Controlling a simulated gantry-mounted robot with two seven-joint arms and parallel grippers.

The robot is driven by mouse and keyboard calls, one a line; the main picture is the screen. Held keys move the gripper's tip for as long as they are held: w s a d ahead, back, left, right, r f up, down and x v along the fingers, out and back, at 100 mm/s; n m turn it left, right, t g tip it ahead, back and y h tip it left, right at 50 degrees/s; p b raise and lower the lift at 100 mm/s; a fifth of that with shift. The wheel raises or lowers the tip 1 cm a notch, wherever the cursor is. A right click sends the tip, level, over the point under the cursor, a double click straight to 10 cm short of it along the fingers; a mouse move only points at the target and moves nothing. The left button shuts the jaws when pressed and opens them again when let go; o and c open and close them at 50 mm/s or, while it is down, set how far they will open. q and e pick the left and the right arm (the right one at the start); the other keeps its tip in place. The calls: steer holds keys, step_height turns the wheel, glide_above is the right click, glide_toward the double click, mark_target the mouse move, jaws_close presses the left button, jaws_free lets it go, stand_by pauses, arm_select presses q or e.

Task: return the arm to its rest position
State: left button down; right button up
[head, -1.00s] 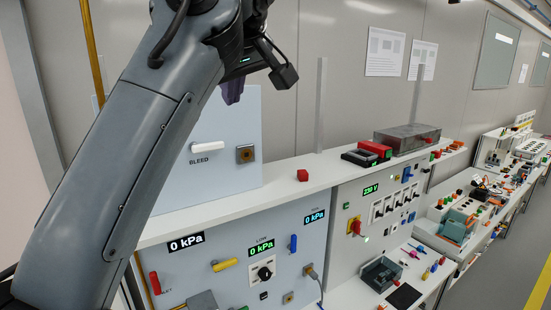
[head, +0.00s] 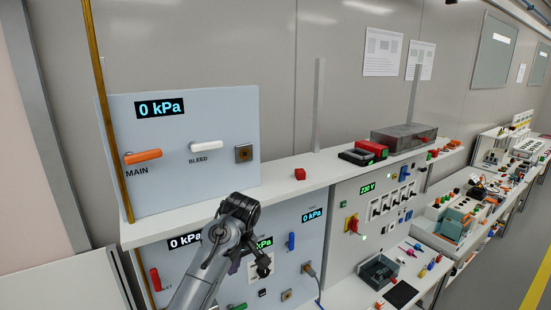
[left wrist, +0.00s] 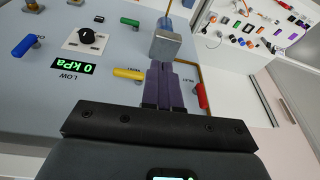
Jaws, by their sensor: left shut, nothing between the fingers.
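My left arm (head: 205,275) comes up from the bottom of the head view, bent at a dark joint in front of the lower pressure panel (head: 330,235). My left gripper (left wrist: 163,72) shows in the left wrist view as two purple fingers pressed together with nothing between them. The fingers point toward a grey block (left wrist: 166,46) on the panel; whether they touch it I cannot tell. In the head view the fingers are small and mostly lost against the arm. My right gripper is not in view.
The upper panel has an orange MAIN handle (head: 143,157) and a white BLEED handle (head: 206,146). Yellow (left wrist: 130,74) and red (left wrist: 202,95) handles flank the fingers in the wrist view. An open grey bin (head: 380,270) stands lower right.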

arm_select(q)
steer(key=s+a+f+g, duration=0.15)
steer(key=s+f, duration=0.25)
steer(key=f, duration=1)
steer(key=s+a+f+g+h, duration=0.1)
steer(key=s+a+f+g, duration=0.1)
steer(key=s+f, duration=1.05)
steer(key=s+a+f+g, duration=0.1)
steer(key=s+a+f, duration=0.2)
steer(key=s+f, duration=0.9)
steer(key=s+a+f+m+p, duration=0.1)
steer(key=s+a+m, duration=0.1)
steer(key=s, duration=0.8)
steer(key=s+a+f+m, duration=0.1)
steer(key=s+a+f, duration=0.1)
steer(key=s, duration=0.7)
steer(key=w+r+m+t, duration=0.1)
steer(key=r+m+t, duration=0.2)
steer(key=r, duration=0.5)
steer(key=w+r+m+t+h, duration=0.1)
steer(key=w+r+m+t, duration=0.1)
steer(key=r, duration=0.7)
steer(key=shift+w+m+t+h, duration=0.3)
steer(key=shift+m+t, duration=0.15)
steer(key=shift+m, duration=0.15)
steer(key=shift+s+a, duration=0.1)
